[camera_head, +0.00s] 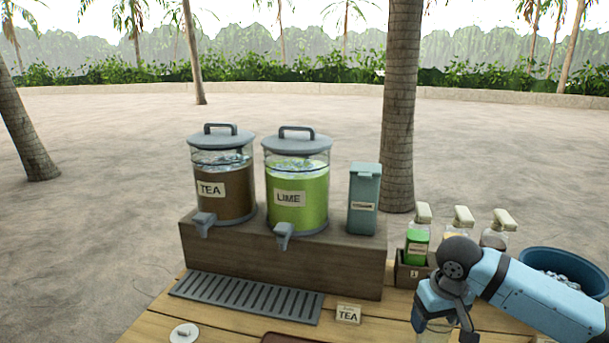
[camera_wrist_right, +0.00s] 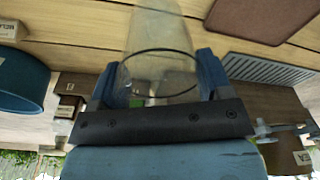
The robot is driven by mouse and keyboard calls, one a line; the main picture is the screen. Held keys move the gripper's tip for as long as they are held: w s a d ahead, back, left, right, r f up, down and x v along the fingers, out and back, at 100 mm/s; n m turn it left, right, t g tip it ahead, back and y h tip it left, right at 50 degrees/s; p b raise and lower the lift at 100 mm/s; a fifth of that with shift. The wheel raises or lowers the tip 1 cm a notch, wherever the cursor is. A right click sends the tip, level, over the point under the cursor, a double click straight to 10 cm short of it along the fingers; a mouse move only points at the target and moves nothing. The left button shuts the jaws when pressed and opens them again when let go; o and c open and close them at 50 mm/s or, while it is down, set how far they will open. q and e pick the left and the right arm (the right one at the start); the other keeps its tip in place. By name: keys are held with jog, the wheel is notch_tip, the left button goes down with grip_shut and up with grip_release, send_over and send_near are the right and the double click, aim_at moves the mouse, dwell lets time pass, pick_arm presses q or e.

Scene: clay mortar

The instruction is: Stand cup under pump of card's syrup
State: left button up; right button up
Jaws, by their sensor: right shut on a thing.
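A clear cup (camera_wrist_right: 158,50) is between the fingers of my right gripper (camera_head: 443,318), which is shut on it; the gripper also shows in the wrist view (camera_wrist_right: 157,88). In the head view the cup (camera_head: 434,332) shows only partly at the bottom edge. A card (camera_head: 348,314) on the table reads TEA, with a smaller line above that I cannot read. Three syrup bottles with beige pumps stand behind my right gripper: a green one (camera_head: 417,246), a middle one (camera_head: 463,217) and a right one (camera_head: 496,236). My arm partly hides them. My left gripper is out of view.
TEA (camera_head: 226,190) and LIME (camera_head: 298,200) dispensers and a teal box (camera_head: 363,200) stand on a wooden riser (camera_head: 330,265). A slatted drip tray (camera_head: 245,298) lies before it. A blue tub (camera_head: 560,260) is at right. A white disc (camera_head: 184,333) lies front left.

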jog(key=shift+s+a+f+m+p, duration=0.1)
jog(key=shift+s+a+m+p, duration=0.05)
jog(key=shift+a+m, duration=0.4)
jog(key=shift+s+a+f+m+p, duration=0.15)
jog(key=shift+a+m, duration=0.2)
jog(key=shift+a, duration=0.25)
pick_arm(q)
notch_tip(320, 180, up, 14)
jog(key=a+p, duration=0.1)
jog(key=p, duration=1.5)
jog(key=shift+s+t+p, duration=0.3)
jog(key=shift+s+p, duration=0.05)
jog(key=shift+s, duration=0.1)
pick_arm(e)
jog(key=s+r, duration=1)
jog(key=r, duration=0.3)
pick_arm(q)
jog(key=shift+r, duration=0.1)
pick_arm(e)
jog(key=shift+d, duration=0.15)
